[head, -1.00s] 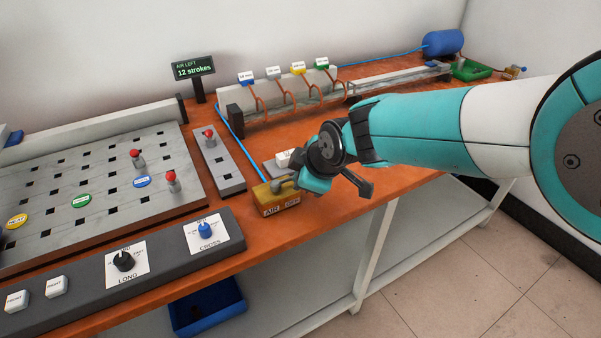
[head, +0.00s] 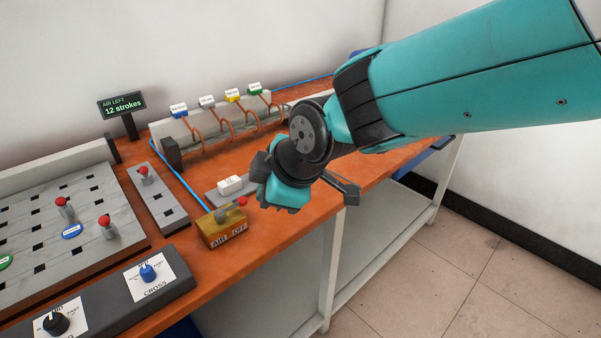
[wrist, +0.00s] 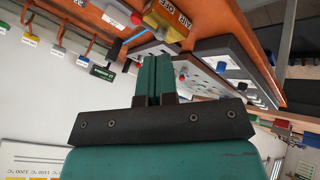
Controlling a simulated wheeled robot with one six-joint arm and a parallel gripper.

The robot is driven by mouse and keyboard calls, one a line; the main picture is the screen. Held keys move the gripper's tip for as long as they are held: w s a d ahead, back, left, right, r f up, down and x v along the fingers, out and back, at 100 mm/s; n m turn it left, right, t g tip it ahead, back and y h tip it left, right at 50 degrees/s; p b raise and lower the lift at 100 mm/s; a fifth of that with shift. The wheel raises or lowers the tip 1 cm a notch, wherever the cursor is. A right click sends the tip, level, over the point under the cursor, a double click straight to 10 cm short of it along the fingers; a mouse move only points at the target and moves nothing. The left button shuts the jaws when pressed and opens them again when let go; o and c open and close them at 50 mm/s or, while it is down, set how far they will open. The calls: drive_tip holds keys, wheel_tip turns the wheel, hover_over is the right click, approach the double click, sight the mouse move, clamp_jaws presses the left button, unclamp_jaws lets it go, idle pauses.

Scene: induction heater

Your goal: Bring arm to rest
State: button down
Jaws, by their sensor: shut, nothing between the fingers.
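My teal arm reaches in from the upper right in the head view. My gripper (wrist: 153,80) shows in the wrist view with its two teal fingers together and nothing between them. In the head view the fingers are mostly hidden behind my wrist. The gripper is in the air, apart from the bench, close to the yellow AIR OFF box (head: 224,230) with its red-tipped lever (head: 236,207). This box also shows at the top of the wrist view (wrist: 165,22).
The orange bench (head: 270,240) holds a slotted plate (head: 65,232) with red-topped pegs, a CROSS knob (head: 148,273), a white switch (head: 230,184) and copper coils with coloured tags (head: 235,120). The "12 strokes" display (head: 122,106) stands behind. Open floor (head: 440,290) lies right of the bench.

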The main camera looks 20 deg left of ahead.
idle(0.4)
drive_tip(key=d+r+m+h+p, duration=0.15)
drive_tip(key=d+r+m, duration=0.3)
drive_tip(key=d, duration=0.55)
drive_tip(key=d+r+m+p, duration=0.25)
drive_tip(key=d+r, duration=0.25)
drive_tip(key=d, duration=0.5)
drive_tip(key=s+d+r+m+g+p, duration=0.2)
drive_tip(key=s+d+m, duration=0.7)
drive_tip(key=d, duration=0.7)
drive_tip(key=s+h, duration=0.1)
drive_tip(key=s, duration=0.2)
drive_tip(key=shift+d+r+m, duration=0.2)
drive_tip(key=shift+d+m, duration=0.15)
drive_tip(key=shift+m, duration=0.05)
